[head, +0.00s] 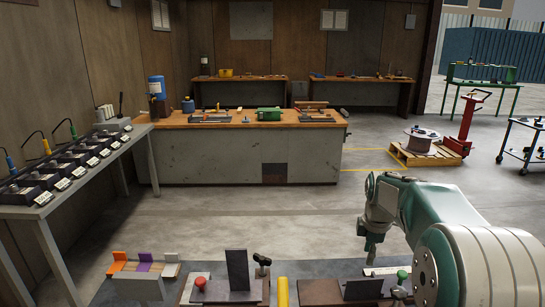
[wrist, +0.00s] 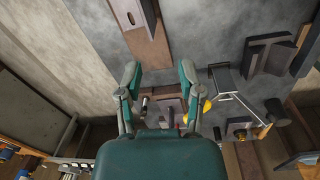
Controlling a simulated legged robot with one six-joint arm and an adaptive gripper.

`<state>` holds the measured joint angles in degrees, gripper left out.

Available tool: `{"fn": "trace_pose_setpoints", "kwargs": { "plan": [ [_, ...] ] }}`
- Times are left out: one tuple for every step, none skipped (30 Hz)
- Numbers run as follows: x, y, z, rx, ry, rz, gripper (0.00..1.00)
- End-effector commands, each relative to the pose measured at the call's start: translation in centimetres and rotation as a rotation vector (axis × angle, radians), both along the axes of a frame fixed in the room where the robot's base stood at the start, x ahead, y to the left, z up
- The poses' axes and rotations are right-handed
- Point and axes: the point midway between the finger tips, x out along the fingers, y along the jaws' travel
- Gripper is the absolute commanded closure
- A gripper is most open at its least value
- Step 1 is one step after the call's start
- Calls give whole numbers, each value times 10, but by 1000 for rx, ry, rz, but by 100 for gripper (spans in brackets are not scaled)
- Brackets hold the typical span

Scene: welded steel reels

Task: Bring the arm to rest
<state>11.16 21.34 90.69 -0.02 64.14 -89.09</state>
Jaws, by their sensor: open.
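My gripper (head: 371,248) hangs from my green and white arm (head: 430,210) on the right of the head view, pointing down above the near bench (head: 325,268). In the wrist view my gripper (wrist: 159,82) shows two green fingers spread apart with nothing between them. Part of the bench with small dark and yellow items lies beyond and beneath the fingers. Whether the fingertips clear the bench items by much cannot be told.
On the near bench stand a red-topped block (head: 200,284), an upright dark plate (head: 238,268), a yellow cylinder (head: 283,291) and a green-topped item (head: 402,276) close to my arm. A long workbench (head: 235,158) stands farther back, with open floor between.

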Motion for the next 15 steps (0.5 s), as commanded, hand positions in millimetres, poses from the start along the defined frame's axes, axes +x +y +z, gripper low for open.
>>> {"fn": "trace_pose_setpoints", "kwargs": {
  "plan": [
    [-13,8,15,1,-24,-55,51],
    [-20,12,22,3,-36,-93,51],
    [-29,18,30,5,-53,-142,51],
    [-37,22,36,8,-66,-180,51],
    [-45,25,42,12,-77,-217,51],
    [-55,31,48,18,-94,-266,51],
    [-63,34,53,23,-106,-304,51],
    [-71,38,58,29,-120,-340,51],
    [-81,43,63,37,-136,-391,51],
    [-90,46,67,44,-147,-427,51],
    [-98,50,71,51,-159,-465,51],
    [-109,54,75,62,-176,-513,51],
    [-117,57,78,72,-188,-550,51],
    [-126,60,80,81,-199,-586,51],
    [-138,64,83,94,-213,-637,51]
  ]
}}
